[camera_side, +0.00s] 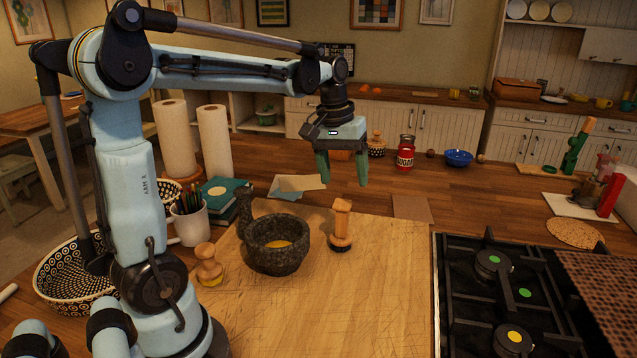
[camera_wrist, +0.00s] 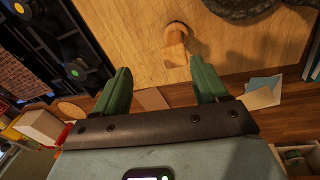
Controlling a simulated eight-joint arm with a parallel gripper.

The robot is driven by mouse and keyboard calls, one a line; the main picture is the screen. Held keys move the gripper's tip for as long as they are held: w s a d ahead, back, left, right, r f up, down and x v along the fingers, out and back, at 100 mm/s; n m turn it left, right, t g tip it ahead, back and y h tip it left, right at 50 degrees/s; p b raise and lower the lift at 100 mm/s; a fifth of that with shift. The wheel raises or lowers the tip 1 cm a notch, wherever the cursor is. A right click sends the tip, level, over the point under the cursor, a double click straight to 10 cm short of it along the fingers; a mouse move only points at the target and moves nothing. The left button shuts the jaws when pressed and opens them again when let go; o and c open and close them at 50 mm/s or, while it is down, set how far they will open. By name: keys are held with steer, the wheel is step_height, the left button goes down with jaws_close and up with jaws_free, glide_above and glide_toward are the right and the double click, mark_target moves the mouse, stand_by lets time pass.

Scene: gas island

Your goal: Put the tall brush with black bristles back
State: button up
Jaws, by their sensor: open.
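The tall brush (camera_side: 341,223) has a pale wooden handle and a dark bristle end. It stands upright on the wooden board (camera_side: 390,270), just right of the stone mortar (camera_side: 276,245). The brush also shows in the wrist view (camera_wrist: 176,46), beyond my fingertips and between their lines. A shorter wooden brush (camera_side: 209,266) with a yellowish base stands left of the mortar. My gripper (camera_side: 341,180) is open and empty, with green fingers pointing down, above and behind the tall brush. It also shows in the wrist view (camera_wrist: 160,78), fingers apart with nothing between them.
A gas hob (camera_side: 480,300) lies right of the board. Paper towel rolls (camera_side: 215,140), a pencil cup (camera_side: 190,222) and books (camera_side: 226,195) stand at left. A red sugar jar (camera_side: 405,153) and blue bowl (camera_side: 458,158) stand behind. The board's right part is clear.

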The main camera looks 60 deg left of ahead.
steer(key=s+d+f+m+t, duration=0.4)
steer(key=s+d+m, duration=0.3)
steer(key=d, duration=0.5)
steer(key=shift+s+t+y, duration=0.4)
steer(key=shift+s+t, duration=0.15)
steer(key=shift+t, duration=0.35)
